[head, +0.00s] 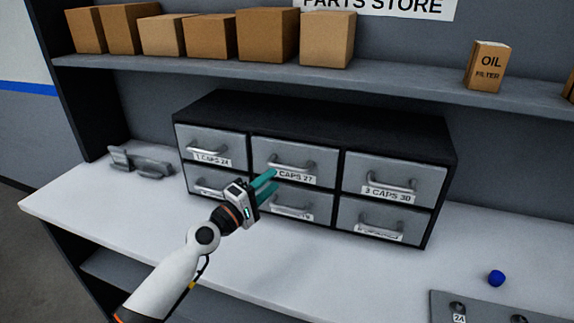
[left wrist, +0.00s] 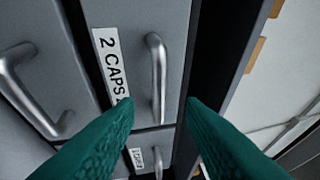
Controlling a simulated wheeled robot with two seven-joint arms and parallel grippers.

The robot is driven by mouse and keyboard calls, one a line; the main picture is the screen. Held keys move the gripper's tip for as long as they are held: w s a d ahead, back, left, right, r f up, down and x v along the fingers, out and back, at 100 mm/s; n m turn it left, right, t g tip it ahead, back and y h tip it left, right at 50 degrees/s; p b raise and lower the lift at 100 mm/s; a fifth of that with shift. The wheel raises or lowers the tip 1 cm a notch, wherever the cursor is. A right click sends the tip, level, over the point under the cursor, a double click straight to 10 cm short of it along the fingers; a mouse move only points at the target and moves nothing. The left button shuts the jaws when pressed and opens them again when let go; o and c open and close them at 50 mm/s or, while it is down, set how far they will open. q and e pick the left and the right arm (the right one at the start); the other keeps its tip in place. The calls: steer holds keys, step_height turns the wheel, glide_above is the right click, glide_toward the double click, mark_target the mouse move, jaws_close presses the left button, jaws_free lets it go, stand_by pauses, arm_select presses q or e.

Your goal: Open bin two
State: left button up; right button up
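Bin two (head: 318,168) is the top middle grey drawer of a black cabinet, labelled "CAPS 27" in the head view, with its front flush with its neighbours. Its metal handle (head: 291,163) shows in the head view. My left gripper (head: 275,180) has teal fingers and is in front of this drawer's lower left part. In the left wrist view, the fingers (left wrist: 160,101) are spread apart and empty. There the curved handle (left wrist: 155,75) and the "2 CAPS" label (left wrist: 110,62) lie ahead, the handle in line with the gap. I cannot tell how far off it is. My right gripper is not in view.
Other handled drawers surround bin two, including "3 CAPS 30" (head: 393,181). A shelf (head: 300,76) with cardboard boxes runs above. A grey object (head: 141,162) lies left of the cabinet. A blue ball (head: 496,278) sits at the right. The white counter (head: 310,275) in front is mostly clear.

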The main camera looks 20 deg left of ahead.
mark_target(287, 166)
arm_select(q)
steer(key=x, duration=0.7)
jaws_close()
